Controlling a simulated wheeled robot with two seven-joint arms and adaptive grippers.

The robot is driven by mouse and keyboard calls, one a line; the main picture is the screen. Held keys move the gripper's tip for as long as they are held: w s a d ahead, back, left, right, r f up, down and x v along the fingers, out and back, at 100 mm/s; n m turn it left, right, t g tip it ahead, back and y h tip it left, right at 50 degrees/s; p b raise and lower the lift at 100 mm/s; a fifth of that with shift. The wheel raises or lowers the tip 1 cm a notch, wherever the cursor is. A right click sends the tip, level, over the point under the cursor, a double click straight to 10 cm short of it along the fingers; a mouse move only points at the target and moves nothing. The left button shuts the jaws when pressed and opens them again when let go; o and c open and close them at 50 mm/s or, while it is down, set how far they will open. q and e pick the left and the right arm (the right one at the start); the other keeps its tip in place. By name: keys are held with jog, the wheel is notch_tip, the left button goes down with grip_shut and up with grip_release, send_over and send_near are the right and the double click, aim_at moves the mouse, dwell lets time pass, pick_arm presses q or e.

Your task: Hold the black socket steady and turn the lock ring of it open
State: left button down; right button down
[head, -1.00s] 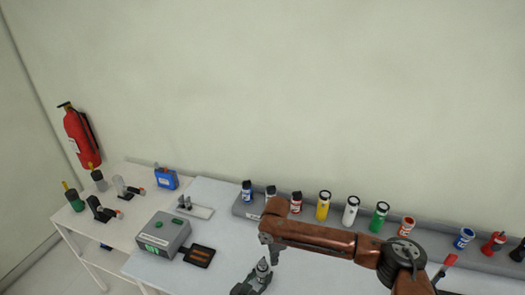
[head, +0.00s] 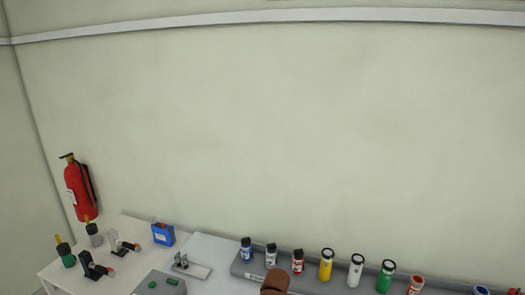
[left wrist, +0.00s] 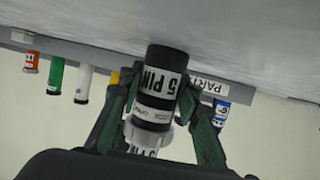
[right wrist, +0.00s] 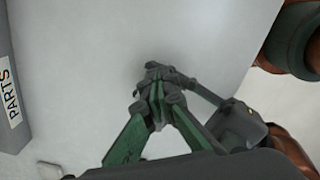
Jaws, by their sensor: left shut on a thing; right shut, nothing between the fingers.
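In the left wrist view the black socket (left wrist: 160,85) is a black cylinder with white "5 PIN" labels. A pale grey ring (left wrist: 148,133), which looks like its lock ring, sits around its end nearest the camera. My left gripper (left wrist: 153,95) is shut on the socket, with a green finger on each side. In the right wrist view my right gripper (right wrist: 157,80) is shut and empty, its tips together over the pale tabletop. The socket cannot be made out in the right wrist view. Neither gripper shows in the head view.
A grey parts rack (head: 330,283) with several coloured bottles runs along the wall. A grey box (head: 158,284) and a blue box (head: 163,234) stand to the left. A red extinguisher (head: 80,190) hangs on the wall. The tabletop (right wrist: 110,60) below my right gripper looks bare.

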pick_arm(q)
jog(key=shift+d, duration=0.1)
pick_arm(e)
jog(key=shift+w+a, duration=0.1)
jog(key=shift+a, duration=0.15)
